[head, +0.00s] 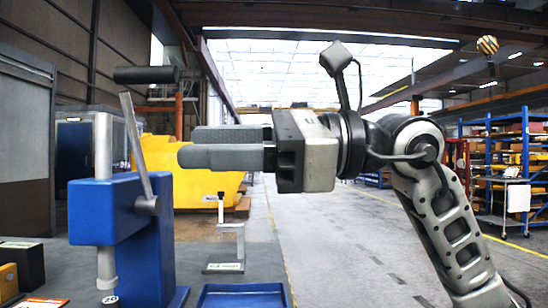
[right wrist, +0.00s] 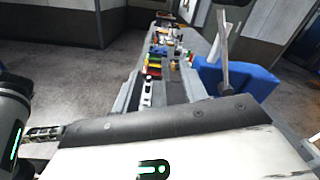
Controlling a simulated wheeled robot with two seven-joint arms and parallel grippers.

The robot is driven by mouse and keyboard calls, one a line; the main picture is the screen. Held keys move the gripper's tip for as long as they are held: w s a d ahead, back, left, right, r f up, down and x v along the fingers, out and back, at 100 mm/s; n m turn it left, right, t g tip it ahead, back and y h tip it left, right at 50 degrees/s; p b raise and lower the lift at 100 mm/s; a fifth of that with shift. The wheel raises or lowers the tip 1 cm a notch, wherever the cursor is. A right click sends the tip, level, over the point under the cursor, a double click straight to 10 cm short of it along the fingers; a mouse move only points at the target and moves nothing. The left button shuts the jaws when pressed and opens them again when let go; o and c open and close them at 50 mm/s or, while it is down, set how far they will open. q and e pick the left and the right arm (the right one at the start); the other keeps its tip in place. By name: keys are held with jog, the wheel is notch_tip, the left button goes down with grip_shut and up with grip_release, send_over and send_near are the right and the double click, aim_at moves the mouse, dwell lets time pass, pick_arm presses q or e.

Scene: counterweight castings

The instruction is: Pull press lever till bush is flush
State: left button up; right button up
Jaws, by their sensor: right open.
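The blue press (head: 150,230) stands at the left of the head view. Its lever (head: 137,145) is a metal rod that stands nearly upright, with a black handle (head: 146,75) at the top. The ram (head: 106,262) points down at the front; I cannot clearly make out the bush below it. My right gripper (head: 182,145) is open and empty. Its fingers point left, lower than the handle and apart from it. The press (right wrist: 238,78) and lever (right wrist: 226,50) also show in the right wrist view. My left gripper is not in view.
A blue tray (head: 242,287) and a small metal stand (head: 225,268) are on the bench, right of the press. A dark block (head: 24,262) lies at far left. A yellow machine part (head: 210,175) is behind. Several small coloured items (right wrist: 165,45) show in the right wrist view.

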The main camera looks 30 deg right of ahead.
jog(key=b+v, duration=0.1)
jog(key=v, duration=0.4)
jog(key=shift+s+d, duration=0.2)
jog(key=shift+d, duration=0.1)
